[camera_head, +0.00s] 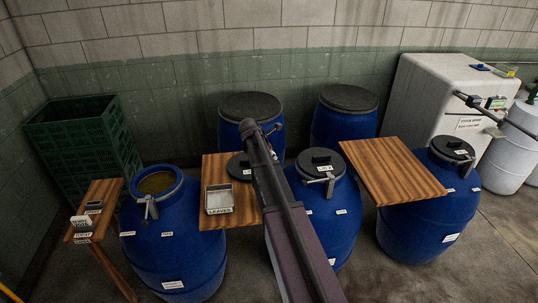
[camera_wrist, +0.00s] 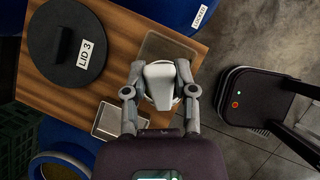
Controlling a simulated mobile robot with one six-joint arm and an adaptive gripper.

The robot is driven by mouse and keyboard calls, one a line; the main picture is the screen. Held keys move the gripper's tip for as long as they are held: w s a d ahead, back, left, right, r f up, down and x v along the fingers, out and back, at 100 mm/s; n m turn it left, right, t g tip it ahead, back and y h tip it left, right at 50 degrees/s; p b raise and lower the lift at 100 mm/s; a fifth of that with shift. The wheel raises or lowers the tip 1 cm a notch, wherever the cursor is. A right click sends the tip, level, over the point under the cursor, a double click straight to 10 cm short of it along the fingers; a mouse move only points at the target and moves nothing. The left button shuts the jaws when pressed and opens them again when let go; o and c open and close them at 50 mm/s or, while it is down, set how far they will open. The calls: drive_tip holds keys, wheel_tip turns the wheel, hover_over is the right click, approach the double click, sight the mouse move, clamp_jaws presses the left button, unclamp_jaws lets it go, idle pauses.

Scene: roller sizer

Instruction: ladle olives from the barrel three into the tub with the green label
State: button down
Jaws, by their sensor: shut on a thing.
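In the wrist view my gripper (camera_wrist: 160,88) is shut on a pale rounded thing (camera_wrist: 160,76), held above the wooden board; I cannot tell if it is the ladle. An open blue barrel (camera_head: 166,230) with a dull olive-brown surface inside stands at the left in the head view. Its blue rim (camera_wrist: 38,163) shows at lower left in the wrist view. The black lid marked LID 3 (camera_wrist: 60,42) lies on the board; it also shows in the head view (camera_head: 238,166). No tub with a green label can be made out clearly.
The wooden board (camera_head: 212,168) also holds a metal tray marked LEAVES (camera_head: 219,199). Lidded blue barrels stand in the middle (camera_head: 333,222) and right (camera_head: 425,225). A small wooden stand (camera_head: 102,193) with cards is at left. Green crates (camera_head: 85,140) stand behind it.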

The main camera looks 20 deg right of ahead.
drive_tip(key=w+d+f+g+y+b, duration=0.1)
drive_tip(key=d+f+y+b, duration=0.3)
drive_tip(key=d+f+y, duration=0.2)
drive_tip(key=shift+w+d+f+g+y, duration=0.2)
drive_tip(key=shift+w+d+g+y, duration=0.15)
drive_tip(key=shift+d+y, duration=0.75)
idle(1.3)
drive_tip(key=shift+s+f, duration=0.1)
drive_tip(key=shift+f, duration=0.05)
idle(1.1)
